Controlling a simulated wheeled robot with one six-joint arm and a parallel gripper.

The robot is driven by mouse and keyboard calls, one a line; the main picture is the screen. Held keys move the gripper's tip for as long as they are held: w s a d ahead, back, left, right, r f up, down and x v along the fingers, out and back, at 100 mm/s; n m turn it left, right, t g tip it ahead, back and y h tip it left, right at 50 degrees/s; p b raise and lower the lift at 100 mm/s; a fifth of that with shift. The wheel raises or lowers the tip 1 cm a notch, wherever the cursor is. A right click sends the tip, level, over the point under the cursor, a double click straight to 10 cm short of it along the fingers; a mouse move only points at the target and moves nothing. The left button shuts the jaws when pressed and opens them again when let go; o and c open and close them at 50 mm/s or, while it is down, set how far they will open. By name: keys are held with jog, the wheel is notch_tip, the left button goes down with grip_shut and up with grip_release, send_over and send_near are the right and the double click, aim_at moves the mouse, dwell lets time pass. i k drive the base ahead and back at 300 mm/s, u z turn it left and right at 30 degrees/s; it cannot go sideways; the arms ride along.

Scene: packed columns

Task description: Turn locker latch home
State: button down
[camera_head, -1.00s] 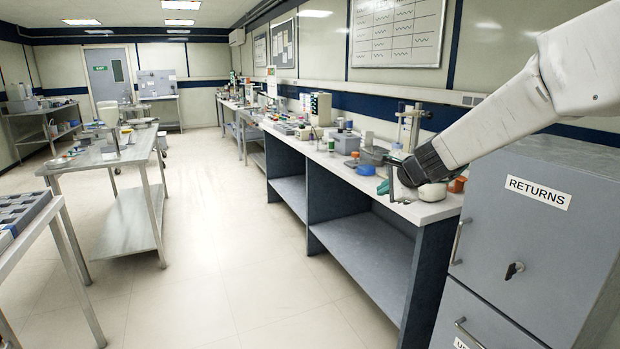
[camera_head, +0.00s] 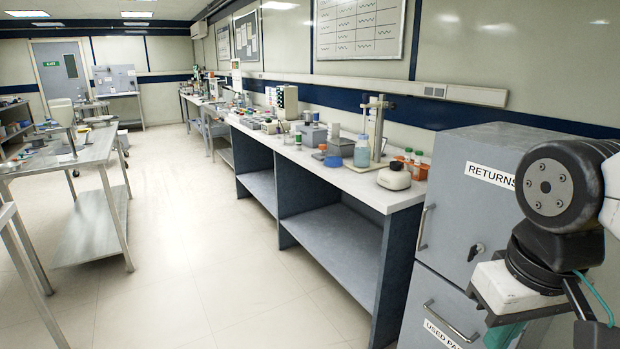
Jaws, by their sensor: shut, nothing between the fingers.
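The grey locker (camera_head: 455,185) stands at the right, its upper door labelled RETURNS. A small dark latch with a light metal part (camera_head: 475,252) sits on that door, right of the vertical handle (camera_head: 426,227). It is too small to tell its exact angle. My gripper (camera_head: 503,334) points down in front of the locker, to the right of and below the latch and apart from it in the picture. Its teal finger part shows at the bottom edge, shut and empty. My wrist covers the right part of the locker and the end of the label.
A lower door labelled USED has its own bar handle (camera_head: 452,322). The long bench (camera_head: 385,192) left of the locker carries bottles, a stand and a white round device (camera_head: 394,177). A steel table (camera_head: 92,155) stands at far left. The floor between is clear.

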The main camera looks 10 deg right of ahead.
aim_at(474, 251)
jog(key=z, duration=0.65)
